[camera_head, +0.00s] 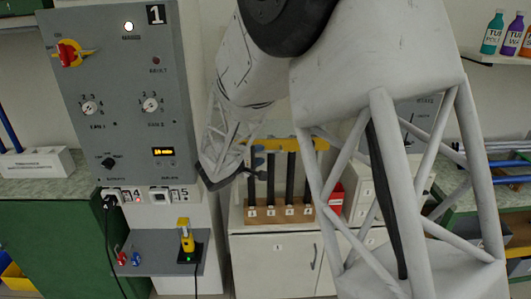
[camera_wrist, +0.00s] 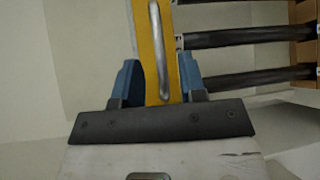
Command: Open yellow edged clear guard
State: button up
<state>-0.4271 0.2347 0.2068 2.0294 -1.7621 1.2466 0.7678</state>
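The guard's yellow edge (camera_head: 318,143) runs across the top of several dark upright rods on the bench in the head view; its clear panel is hard to make out. In the wrist view the yellow edge (camera_wrist: 146,45) carries a curved silver handle (camera_wrist: 160,50). My gripper (camera_wrist: 160,75) has blue fingers, spread apart, one on each side of the yellow strip and near the lower end of the handle. It looks open; I see no firm contact with the handle. In the head view my gripper (camera_head: 257,160) is at the left part of the yellow edge, partly hidden by my arm.
The dark rods (camera_head: 290,178) stand in a wooden rack (camera_head: 278,213) on a white cabinet (camera_head: 270,262). A red box (camera_head: 336,197) is right of the rack. A grey control panel (camera_head: 120,90) is at left, above a shelf with a yellow device (camera_head: 186,236).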

aim_at(264, 152)
jog(key=shift+x, duration=1.85)
grip_shut()
